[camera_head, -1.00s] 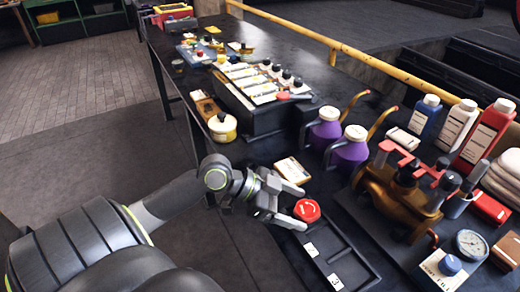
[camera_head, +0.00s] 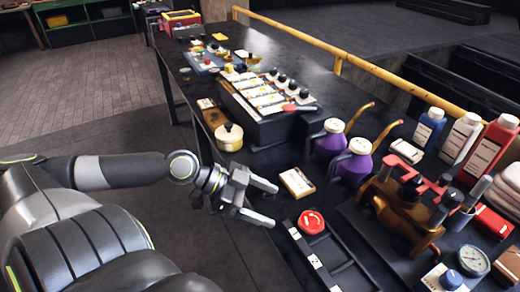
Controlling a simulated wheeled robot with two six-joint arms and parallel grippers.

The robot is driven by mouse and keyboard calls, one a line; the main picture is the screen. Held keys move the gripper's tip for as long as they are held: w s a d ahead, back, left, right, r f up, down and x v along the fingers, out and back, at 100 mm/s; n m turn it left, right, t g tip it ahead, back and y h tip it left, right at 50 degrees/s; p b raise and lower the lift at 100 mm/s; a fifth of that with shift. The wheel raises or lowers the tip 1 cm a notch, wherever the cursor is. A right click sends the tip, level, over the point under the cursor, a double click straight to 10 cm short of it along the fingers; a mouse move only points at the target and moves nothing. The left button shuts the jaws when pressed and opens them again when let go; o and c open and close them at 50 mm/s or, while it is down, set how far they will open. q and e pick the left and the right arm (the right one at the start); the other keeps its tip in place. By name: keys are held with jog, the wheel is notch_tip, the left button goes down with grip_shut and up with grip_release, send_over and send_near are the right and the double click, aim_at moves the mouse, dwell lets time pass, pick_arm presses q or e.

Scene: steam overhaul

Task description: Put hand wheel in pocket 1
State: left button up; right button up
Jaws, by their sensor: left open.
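The hand wheel is a red disc with white marks (camera_head: 311,222). It sits in the far-end pocket of the black tray (camera_head: 345,262), beside the farthest white label (camera_head: 294,233); the digits are too small to read surely. My left gripper (camera_head: 275,205) is open and empty. Its fingertips are just left of the wheel and apart from it. My right gripper is not in view.
A white-topped box (camera_head: 297,182) lies behind the tray. Two purple jugs (camera_head: 330,143) stand beyond it. A bronze valve body (camera_head: 402,210) with red parts stands to the right. A cream pot (camera_head: 229,137) sits near the left table edge.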

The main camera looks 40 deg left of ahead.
pick_arm(q)
jog(key=shift+s+a+r, duration=0.25)
jog(key=shift+a, duration=0.1)
dwell(0.4)
